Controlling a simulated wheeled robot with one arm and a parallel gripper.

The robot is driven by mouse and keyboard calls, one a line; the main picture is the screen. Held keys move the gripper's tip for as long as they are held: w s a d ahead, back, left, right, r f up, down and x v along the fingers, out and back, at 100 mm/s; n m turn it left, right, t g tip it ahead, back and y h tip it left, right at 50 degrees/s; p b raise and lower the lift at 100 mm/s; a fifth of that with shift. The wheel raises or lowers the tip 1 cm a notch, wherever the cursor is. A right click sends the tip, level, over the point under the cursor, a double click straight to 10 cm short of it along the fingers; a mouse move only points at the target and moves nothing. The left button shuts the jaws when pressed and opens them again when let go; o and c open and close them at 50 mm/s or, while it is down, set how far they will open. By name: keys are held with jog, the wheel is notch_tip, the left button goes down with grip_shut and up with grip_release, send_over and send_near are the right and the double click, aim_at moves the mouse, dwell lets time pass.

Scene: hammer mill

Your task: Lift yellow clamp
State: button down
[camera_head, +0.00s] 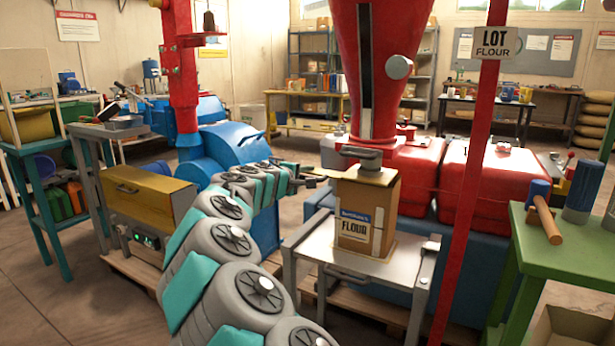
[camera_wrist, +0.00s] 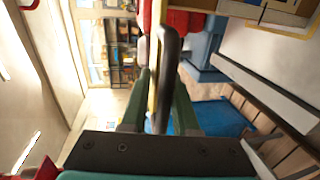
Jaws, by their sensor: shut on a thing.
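My gripper (camera_wrist: 157,100) has two green fingers in the wrist view, shut on the yellow clamp (camera_wrist: 154,50). The clamp shows there as a thin yellow bar with a dark, rounded part (camera_wrist: 168,75) running between the fingers. Its far end leaves the top of the picture. In the head view my gripper (camera_head: 308,183) is at the end of my grey and teal arm, left of the flour bag and near its upper edge. The clamp is too small there to make out clearly.
The brown flour bag (camera_head: 367,212) stands upright on a metal stand (camera_head: 398,281) below the red hopper (camera_head: 378,60). A blue mill housing (camera_head: 222,148) is behind my arm. A red post (camera_head: 472,190) rises to the right. A hammer (camera_head: 545,212) rests on the green table.

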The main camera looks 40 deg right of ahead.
jog(key=shift+s+d+f, duration=0.1)
jog(key=shift+f, duration=0.5)
notch_tip(320, 180, up, 6)
jog(key=p, duration=0.2)
jog(key=shift+f+p, duration=0.25)
jog(key=shift+p, duration=0.05)
jog(key=c, duration=0.9)
grip_release()
jog(key=shift+o, duration=0.2)
jog(key=v, duration=0.7)
jog(key=shift+a+b, duration=0.4)
jog(key=shift+s+r, duration=0.1)
